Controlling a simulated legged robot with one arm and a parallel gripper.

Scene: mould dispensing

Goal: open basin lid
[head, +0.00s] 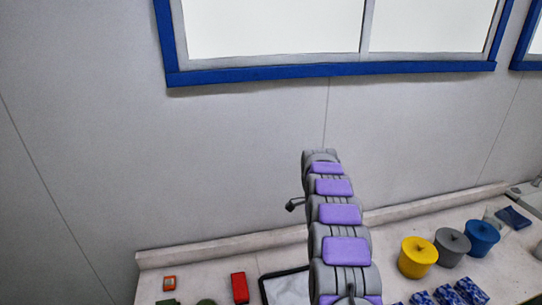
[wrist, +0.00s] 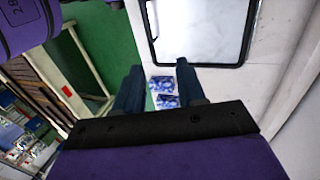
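A pale panel with a black rounded frame (head: 287,288) lies on the counter at the bottom of the head view, partly cut off and partly behind my arm. What looks like the same panel shows at the top of the wrist view (wrist: 200,30). I cannot tell whether it is the basin lid. My gripper (wrist: 158,70) is open, its two dark fingers apart with nothing held between them. Blue patterned packs (wrist: 163,92) show beyond and between the fingers, apart from them. In the head view my arm hides the gripper.
Lidded yellow (head: 418,258), grey (head: 452,248) and blue (head: 482,238) pots stand on the counter's right side. Several blue patterned packs (head: 447,294) lie in front. A red box (head: 240,287) and an orange-red item (head: 169,283) are at left. A wall with a blue-framed window (head: 270,74) rises behind.

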